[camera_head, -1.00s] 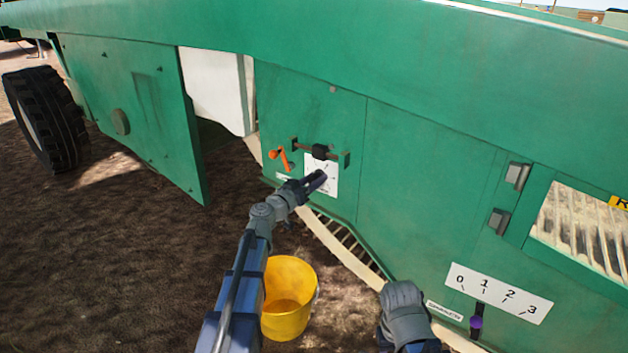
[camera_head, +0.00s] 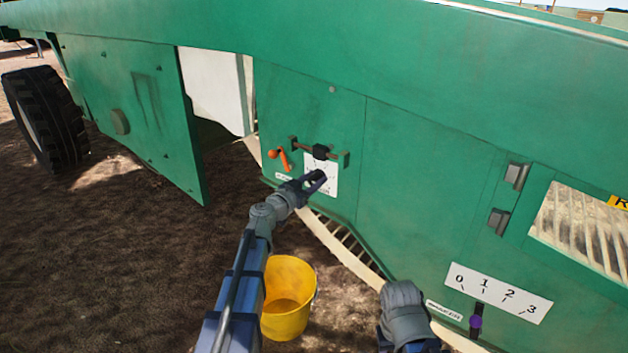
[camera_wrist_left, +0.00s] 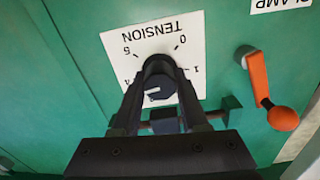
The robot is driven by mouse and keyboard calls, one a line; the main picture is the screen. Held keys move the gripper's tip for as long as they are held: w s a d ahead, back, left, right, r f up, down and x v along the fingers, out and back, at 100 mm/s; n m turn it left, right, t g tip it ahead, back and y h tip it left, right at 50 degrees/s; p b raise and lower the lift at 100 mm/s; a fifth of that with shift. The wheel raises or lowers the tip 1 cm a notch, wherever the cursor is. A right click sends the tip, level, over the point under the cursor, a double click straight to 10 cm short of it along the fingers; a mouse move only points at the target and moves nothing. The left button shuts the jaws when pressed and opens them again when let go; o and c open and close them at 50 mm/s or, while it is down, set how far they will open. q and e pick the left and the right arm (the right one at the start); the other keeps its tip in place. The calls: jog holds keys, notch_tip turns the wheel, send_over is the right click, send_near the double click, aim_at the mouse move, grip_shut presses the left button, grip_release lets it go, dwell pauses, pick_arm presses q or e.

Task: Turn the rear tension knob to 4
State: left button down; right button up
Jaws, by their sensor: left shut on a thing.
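The tension knob (camera_wrist_left: 160,80) is a dark round knob on a white dial plate (camera_wrist_left: 150,40), which shows upside down in the left wrist view. The plate reads TENSION, with 0, 1, 5 and a partly covered 4 visible. A white mark on the knob points to the picture's left, roughly towards the 4. My left gripper (camera_wrist_left: 160,100) is shut on the knob, with a finger on each side. In the head view my left gripper (camera_head: 315,182) is at the white dial plate (camera_head: 329,178) and hides the knob.
An orange crank handle (camera_wrist_left: 262,85) sits beside the dial. A dark clamp bar (camera_head: 320,151) is just above the plate. A yellow bucket (camera_head: 288,300) stands below my left arm. A second scale plate (camera_head: 500,292) with a purple-tipped lever (camera_head: 475,322) is at the lower right.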

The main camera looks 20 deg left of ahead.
pick_arm(q)
jog(key=shift+s, duration=0.1)
jog(key=shift+c, duration=2.1)
grip_release()
jog(key=v, duration=0.7)
jog(key=shift+s+a, duration=0.15)
jog(key=shift+s, duration=0.2)
